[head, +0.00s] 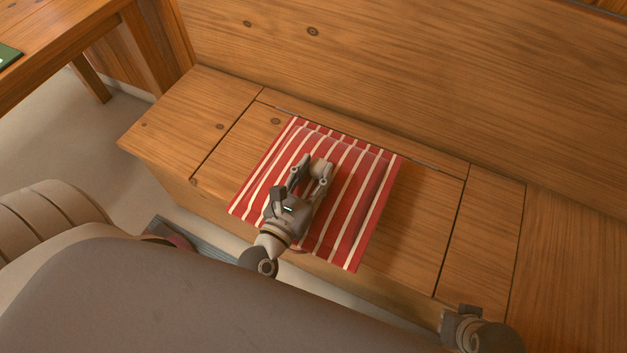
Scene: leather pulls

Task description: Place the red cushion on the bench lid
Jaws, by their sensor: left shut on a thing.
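The red cushion (345,217) with white stripes is flat over the bench lid (415,215), the panel between two seams in the wooden bench. Its near edge reaches slightly past the lid's front edge in the picture. A shadow falls on the lid to its right. I cannot tell whether it rests on the lid or hangs just above it. My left gripper (312,176) is over the cushion's middle, shut on the cushion; its fingertips point away from me. My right gripper (461,323) shows only in part at the bottom right, apart from the cushion; its fingers cannot be made out.
The bench's tall wooden back (400,80) rises behind the lid. Fixed seat sections lie left (195,115) and right (483,240) of it. A wooden table (60,40) with a green item (8,55) stands at the upper left. A dark reddish object is on the floor below the bench.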

